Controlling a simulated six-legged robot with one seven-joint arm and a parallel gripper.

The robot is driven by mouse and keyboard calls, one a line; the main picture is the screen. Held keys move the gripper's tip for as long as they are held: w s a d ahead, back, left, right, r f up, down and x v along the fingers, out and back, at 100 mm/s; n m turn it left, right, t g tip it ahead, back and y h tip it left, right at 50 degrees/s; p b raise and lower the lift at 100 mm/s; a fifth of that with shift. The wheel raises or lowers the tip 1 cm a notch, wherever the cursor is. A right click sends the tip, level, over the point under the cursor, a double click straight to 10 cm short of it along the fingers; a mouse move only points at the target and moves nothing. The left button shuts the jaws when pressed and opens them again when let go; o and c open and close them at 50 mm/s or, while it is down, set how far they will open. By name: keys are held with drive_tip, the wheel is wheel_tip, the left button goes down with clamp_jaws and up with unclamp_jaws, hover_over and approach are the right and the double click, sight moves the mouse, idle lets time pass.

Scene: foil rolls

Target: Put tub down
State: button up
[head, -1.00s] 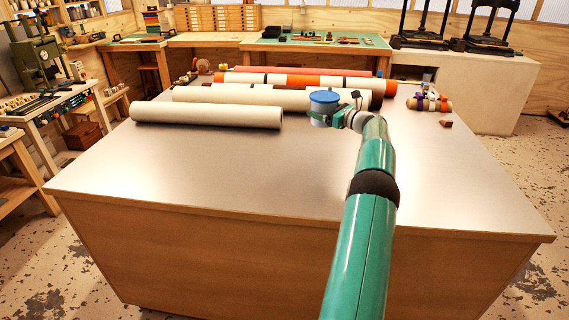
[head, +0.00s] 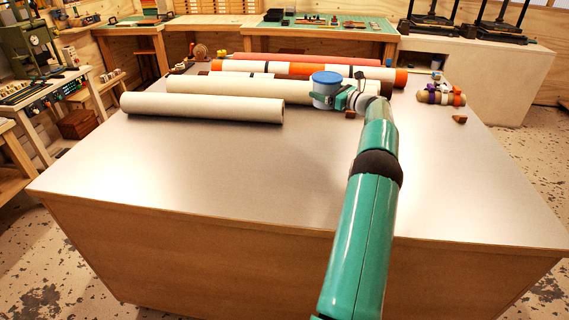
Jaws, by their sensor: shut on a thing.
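A pale tub with a blue lid (head: 326,88) is upright at the end of my arm, over the far middle of the table. My gripper (head: 322,98) is shut on the tub's side. In the picture the tub overlaps the right end of a long cream roll. I cannot tell whether the tub's base touches the table (head: 230,170) or hangs just above it.
A grey-beige roll (head: 200,107) lies at the left, with the cream roll (head: 225,87) behind it. An orange-and-white roll (head: 310,72) lies farther back. A strapped bundle (head: 441,96) and a small brown block (head: 459,119) lie right. The front of the table is clear.

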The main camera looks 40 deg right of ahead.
drive_tip(key=shift+f, duration=0.15)
drive_tip(key=a+f, duration=0.2)
drive_tip(key=a, duration=0.2)
drive_tip(key=w+a+f, duration=0.1)
drive_tip(key=a+f, duration=0.2)
drive_tip(key=a, duration=0.1)
drive_tip(key=a+f, duration=0.3)
drive_tip(key=a, duration=0.1)
drive_tip(key=shift+w+a+f, duration=0.2)
drive_tip(key=shift+a, duration=0.05)
drive_tip(key=shift+a+f, duration=0.35)
drive_tip(key=shift+f, duration=0.1)
drive_tip(key=shift+a+f, duration=0.15)
drive_tip(key=shift+f, duration=0.7)
drive_tip(key=shift+a+f, duration=0.1)
drive_tip(key=shift+f, duration=0.7)
drive_tip(key=shift+w+f, duration=0.1)
drive_tip(key=shift+f, duration=0.1)
drive_tip(key=o, duration=0.9)
